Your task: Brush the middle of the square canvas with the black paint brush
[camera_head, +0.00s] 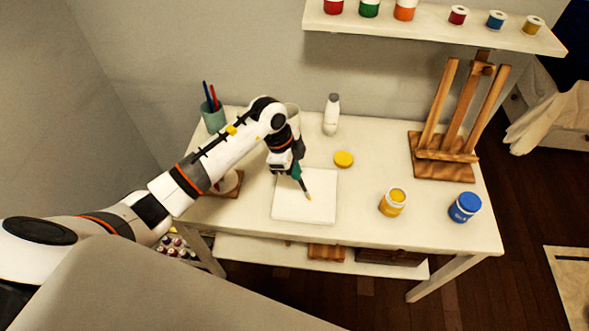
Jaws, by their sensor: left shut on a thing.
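The square white canvas (290,210) lies flat on the white table, left of its middle. My left gripper (296,171) is above the canvas's upper part and shut on the paint brush (304,187). The brush is dark and slants down to the right. Its yellowish tip is over the right-middle part of the canvas; I cannot tell whether it touches. The gripper and arm hide part of the canvas's upper left edge and most of the brush handle. My right gripper is not in view.
An open yellow paint jar (393,203) and a blue jar (465,207) stand to the right. A yellow lid (343,159) and white bottle (331,114) are behind. A wooden easel (445,168) stands back right. A brush cup (213,118) stands at the back left.

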